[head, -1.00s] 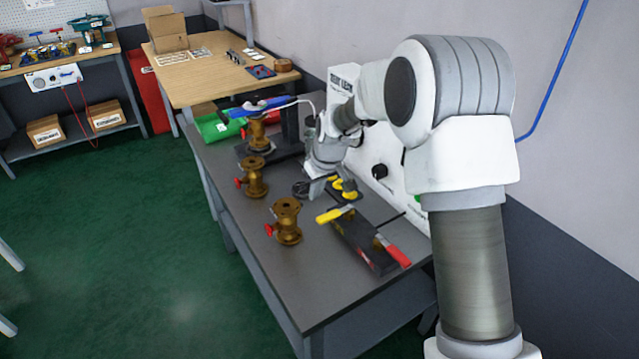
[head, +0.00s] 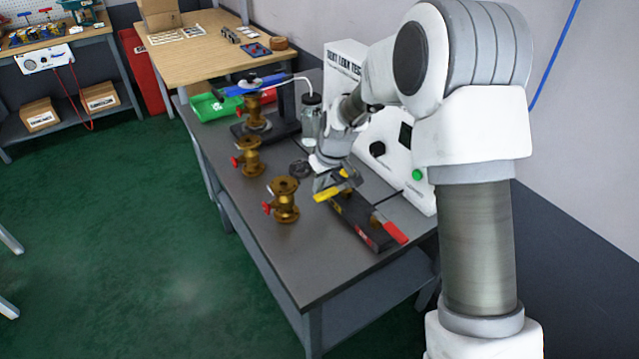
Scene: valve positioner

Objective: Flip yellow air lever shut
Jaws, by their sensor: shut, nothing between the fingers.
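The yellow lever (head: 323,196) sits at the far end of a dark bar-shaped block (head: 347,215) on the grey bench. Its yellow handle points left past the edge of the block. My gripper (head: 322,184) is shut and empty, pointing down right at the lever, over its inner part. I cannot tell whether the fingers touch it. The lever's pivot is partly hidden by my gripper.
A red-handled lever (head: 391,232) is at the block's near end. Brass valves (head: 284,203) (head: 249,158) stand to the left. The white leak tester (head: 404,178) stands behind the block. A green tray (head: 214,108) lies at the bench's far end. The bench's front left is clear.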

